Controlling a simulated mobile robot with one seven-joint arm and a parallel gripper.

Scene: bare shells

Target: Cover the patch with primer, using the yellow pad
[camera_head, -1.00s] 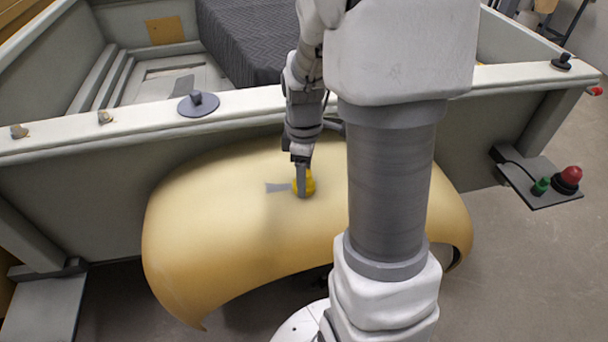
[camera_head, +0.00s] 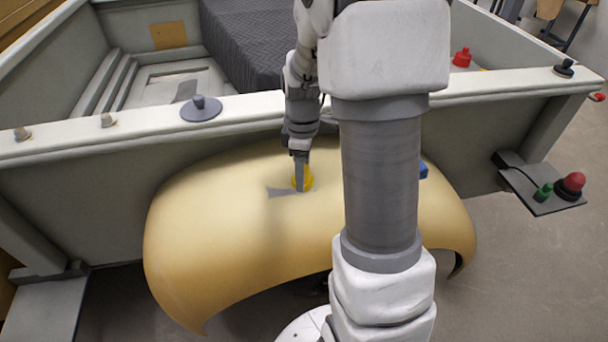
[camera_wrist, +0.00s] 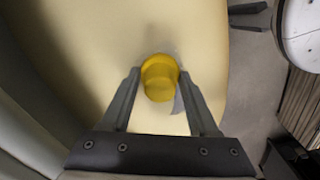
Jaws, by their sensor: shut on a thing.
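The yellow pad (camera_head: 309,177) is held between the fingers of my gripper (camera_head: 300,185), over the upper middle of a curved tan shell (camera_head: 215,215). A grey patch (camera_head: 281,193) shows on the shell just left of and below the pad. In the wrist view the pad (camera_wrist: 160,78) sits between both fingertips, and a sliver of the grey patch (camera_wrist: 178,105) shows beside it. The pad hides part of the patch. I cannot tell whether the pad touches the shell or how much primer is on it.
A grey truck-bed wall (camera_head: 100,195) stands behind the shell. Its rim holds a grey disc with a knob (camera_head: 201,108). A red knobbed object (camera_head: 461,58) is beyond the rim. A blue object (camera_head: 423,170) is partly hidden by my arm. A bracket (camera_head: 541,190) is at right.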

